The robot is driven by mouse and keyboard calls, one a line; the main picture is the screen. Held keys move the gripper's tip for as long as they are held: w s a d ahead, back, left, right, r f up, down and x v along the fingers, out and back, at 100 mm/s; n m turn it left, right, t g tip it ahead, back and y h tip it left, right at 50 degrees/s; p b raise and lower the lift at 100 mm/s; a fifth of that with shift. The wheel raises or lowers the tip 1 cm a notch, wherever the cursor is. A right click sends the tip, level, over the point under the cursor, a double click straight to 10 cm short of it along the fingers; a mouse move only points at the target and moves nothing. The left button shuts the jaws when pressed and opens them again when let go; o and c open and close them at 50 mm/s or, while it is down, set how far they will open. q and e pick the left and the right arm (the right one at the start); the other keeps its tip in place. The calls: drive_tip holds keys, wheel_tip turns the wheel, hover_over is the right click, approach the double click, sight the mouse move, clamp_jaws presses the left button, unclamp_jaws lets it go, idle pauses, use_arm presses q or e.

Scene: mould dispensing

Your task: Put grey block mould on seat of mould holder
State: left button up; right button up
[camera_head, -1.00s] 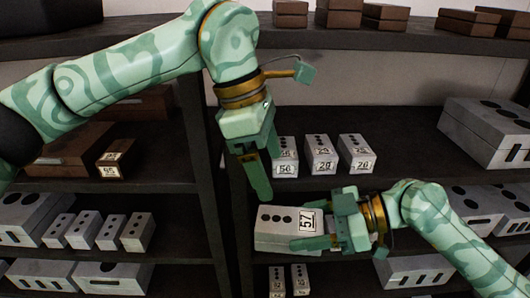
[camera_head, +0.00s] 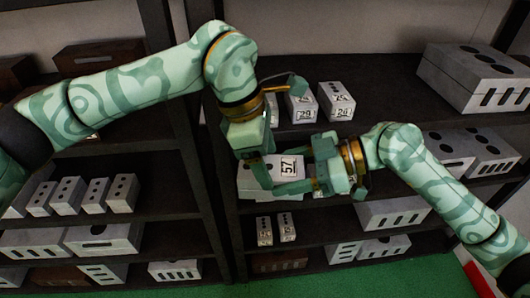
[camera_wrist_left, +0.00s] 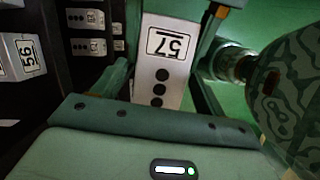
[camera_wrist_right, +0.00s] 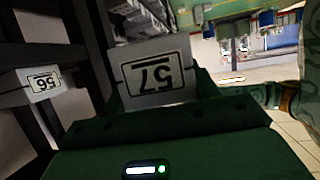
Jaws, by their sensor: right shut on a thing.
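The grey block mould (camera_head: 252,184) has three dark round holes and a label reading 57. My right gripper (camera_head: 292,178) is shut on it and holds it in front of the right rack. The block also shows in the left wrist view (camera_wrist_left: 165,62) and, label facing the camera, in the right wrist view (camera_wrist_right: 155,72). My left gripper (camera_head: 262,168) is at the block from above. In the left wrist view its fingers stand apart on either side of the block; contact is not clear. I cannot make out a mould holder or its seat.
Blocks labelled 29 (camera_head: 303,106) and 28 (camera_head: 337,102) stand on the shelf behind. The dark upright (camera_head: 205,190) between the racks is close to my left gripper. Green floor (camera_head: 400,268) lies below.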

use_arm(q)
drive_tip(key=c, duration=1)
use_arm(e)
drive_tip(key=shift+r, duration=0.1)
use_arm(q)
drive_tip(key=shift+r, duration=0.1)
drive_tip(key=shift+c, duration=1)
use_arm(e)
drive_tip(key=o, duration=1.6)
